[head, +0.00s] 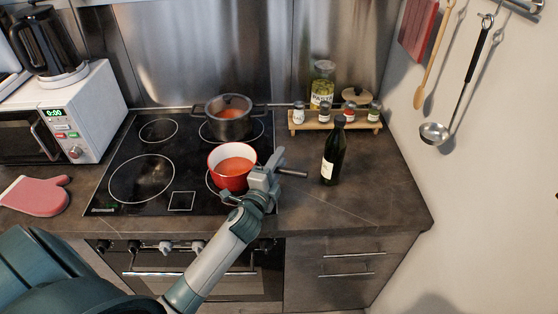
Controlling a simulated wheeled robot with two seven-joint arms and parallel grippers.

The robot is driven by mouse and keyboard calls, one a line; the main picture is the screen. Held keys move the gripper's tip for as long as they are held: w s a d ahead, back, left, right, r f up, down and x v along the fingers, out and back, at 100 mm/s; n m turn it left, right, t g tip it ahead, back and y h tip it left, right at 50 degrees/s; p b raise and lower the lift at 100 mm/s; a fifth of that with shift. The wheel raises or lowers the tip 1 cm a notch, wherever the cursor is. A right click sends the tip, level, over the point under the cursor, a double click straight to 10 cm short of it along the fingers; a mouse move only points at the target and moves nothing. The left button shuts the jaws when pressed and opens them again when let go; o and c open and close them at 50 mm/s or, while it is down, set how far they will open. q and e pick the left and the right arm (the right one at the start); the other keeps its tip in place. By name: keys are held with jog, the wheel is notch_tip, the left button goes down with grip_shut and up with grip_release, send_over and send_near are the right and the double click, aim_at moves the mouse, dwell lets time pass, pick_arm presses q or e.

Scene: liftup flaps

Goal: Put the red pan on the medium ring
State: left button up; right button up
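The red pan (228,181), white inside with orange-red contents (236,167), sits upright at the front right of the black hob (187,205). It covers most of a ring (209,185). Its dark handle (293,173) points right. My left gripper (262,178) is at the handle beside the pan's right rim; its fingers overlap the handle, and whether they are closed on it is unclear. A large ring (142,178) at front left and a smaller ring (158,131) at back left are bare. My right gripper is not in view.
A dark bottle (333,157) stands right of the handle. A spice rack (335,126) is behind it. A white microwave (90,105) and pink mitt (35,195) are left.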

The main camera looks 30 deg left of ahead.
pick_arm(q)
jog(key=shift+o, duration=0.3)
jog(key=shift+r, duration=0.15)
jog(key=shift+s+d, duration=0.1)
jog(key=shift+s, duration=0.45)
jog(key=s+b, duration=0.1)
jog(key=s, duration=0.2)
jog(key=s+d, duration=0.1)
jog(key=s, duration=0.2)
jog(key=s+b, duration=0.1)
jog(key=s, duration=0.3)
jog(key=shift+d+b, duration=0.2)
jog(key=shift+b, duration=0.1)
jog(key=shift+s, duration=0.4)
